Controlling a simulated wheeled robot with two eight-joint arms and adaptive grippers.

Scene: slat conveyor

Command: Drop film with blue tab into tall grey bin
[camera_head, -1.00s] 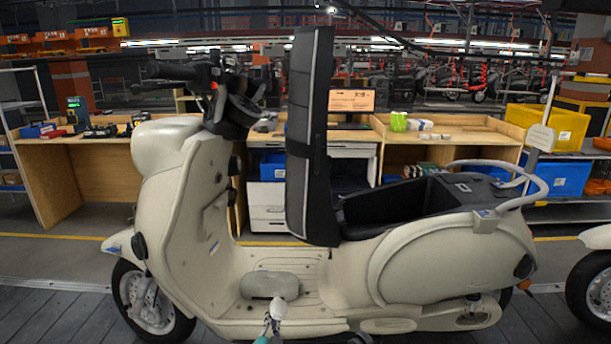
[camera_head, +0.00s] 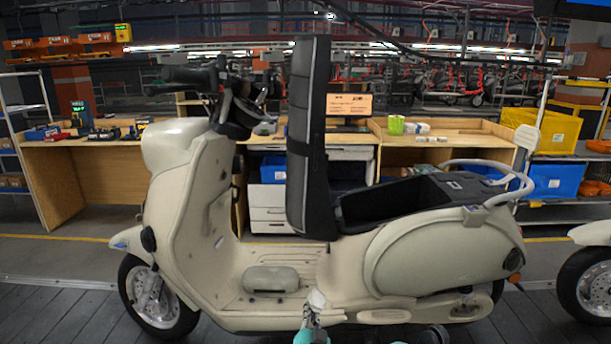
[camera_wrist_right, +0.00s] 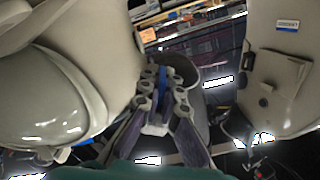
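My right gripper (camera_head: 316,304) is low in the head view, in front of the scooter's footboard. A small whitish piece, apparently the film (camera_head: 317,298), shows at its fingertips. In the right wrist view the fingers (camera_wrist_right: 162,75) are close together, with a narrow blue strip, apparently the film's blue tab (camera_wrist_right: 163,82), between them. The rest of the film cannot be made out clearly. My left gripper is not in view. No tall grey bin can be made out in these frames.
A cream scooter (camera_head: 420,262) fills the middle, with a tall black-and-grey padded piece (camera_head: 311,140) upright before its seat. Wooden benches (camera_head: 95,185) stand behind it. A yellow crate (camera_head: 555,130) and a blue bin (camera_head: 557,180) are at right. The dark slat floor (camera_head: 70,315) is open at left.

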